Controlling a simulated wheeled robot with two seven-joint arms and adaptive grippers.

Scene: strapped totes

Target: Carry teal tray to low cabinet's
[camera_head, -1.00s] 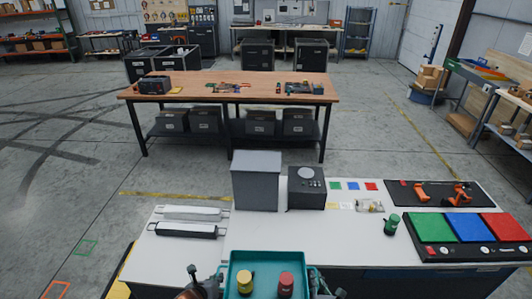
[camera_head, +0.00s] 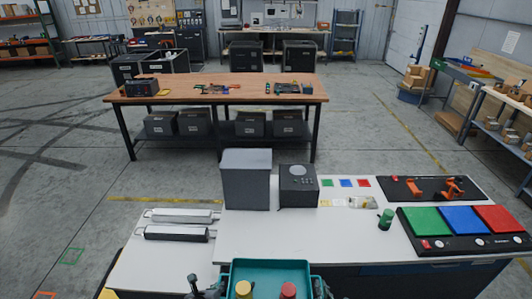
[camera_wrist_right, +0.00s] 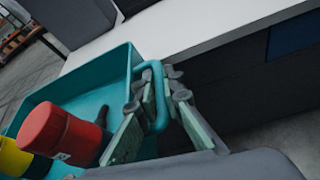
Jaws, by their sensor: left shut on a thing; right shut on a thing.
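The teal tray (camera_head: 270,265) is at the bottom edge of the head view, in front of the white-topped cabinet (camera_head: 300,237), partly cut off. It carries a yellow cylinder (camera_head: 243,290) and a red cylinder (camera_head: 288,290), both upright. My left gripper (camera_head: 208,289) is at the tray's left side; its grip is mostly cut off. My right gripper (camera_wrist_right: 150,105) is shut on the teal side handle (camera_wrist_right: 155,75) in the right wrist view. That view also shows the red cylinder (camera_wrist_right: 60,132) and the yellow cylinder (camera_wrist_right: 14,158) inside the tray.
A grey box (camera_head: 247,182) and dark device (camera_head: 298,187) stand at the cabinet's back. A green cylinder (camera_head: 385,219) and a panel of coloured pads (camera_head: 460,222) are at right. Two bar-shaped items (camera_head: 178,233) lie on the left section. The top's front middle is clear.

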